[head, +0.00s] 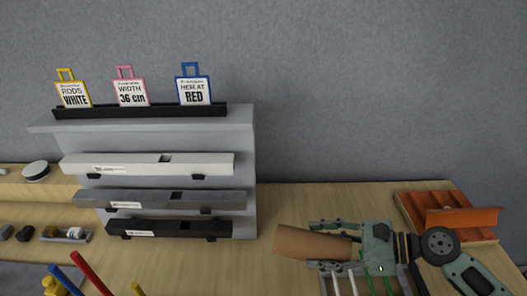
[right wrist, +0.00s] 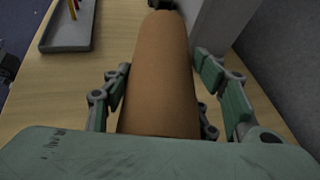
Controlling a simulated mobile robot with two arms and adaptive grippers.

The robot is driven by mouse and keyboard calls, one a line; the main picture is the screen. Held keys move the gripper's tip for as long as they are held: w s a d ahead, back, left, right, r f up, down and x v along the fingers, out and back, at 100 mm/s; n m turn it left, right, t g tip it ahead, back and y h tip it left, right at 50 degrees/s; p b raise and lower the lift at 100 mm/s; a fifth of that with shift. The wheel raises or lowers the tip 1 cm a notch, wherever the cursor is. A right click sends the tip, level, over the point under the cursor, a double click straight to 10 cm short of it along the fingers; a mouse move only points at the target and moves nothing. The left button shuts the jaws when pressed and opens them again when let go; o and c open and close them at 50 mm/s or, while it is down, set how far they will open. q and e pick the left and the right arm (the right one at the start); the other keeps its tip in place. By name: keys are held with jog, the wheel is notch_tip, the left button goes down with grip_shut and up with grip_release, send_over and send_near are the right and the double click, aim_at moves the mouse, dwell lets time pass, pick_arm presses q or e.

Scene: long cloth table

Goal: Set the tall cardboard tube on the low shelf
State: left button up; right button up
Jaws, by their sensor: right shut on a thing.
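The brown cardboard tube (head: 295,242) lies roughly level in my right gripper (head: 320,245), its free end pointing left in the head view. In the right wrist view the tube (right wrist: 160,70) runs away from the palm between the green-padded fingers of the gripper (right wrist: 165,85). My right gripper is shut on the tube. A raised wooden shelf (head: 55,187) stands at the far left, with a round white-topped thing on it; I cannot tell for sure that it is the low shelf. My left gripper is not in view.
A grey stand (head: 243,150) carries a white bar (head: 130,163), a grey bar (head: 150,198), a black bar (head: 180,229) and three label cards on top. An orange-brown tray (head: 416,213) lies at right. Coloured rods (head: 90,272) stand at lower left.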

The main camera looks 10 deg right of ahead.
aim_at(314, 252)
jog(key=shift+m+t+h, duration=0.3)
jog(key=shift+m+t, duration=0.2)
jog(key=a+r, duration=0.1)
jog(key=r, duration=0.1)
jog(key=s+r, duration=0.1)
jog(key=r, duration=0.2)
jog(key=a+r, duration=0.1)
jog(key=r, duration=0.1)
jog(key=shift+s+a+r, duration=0.15)
jog(key=shift+s+a, duration=0.05)
jog(key=shift+a, duration=0.15)
jog(key=shift+r, duration=0.35)
jog(key=shift+f, duration=0.1)
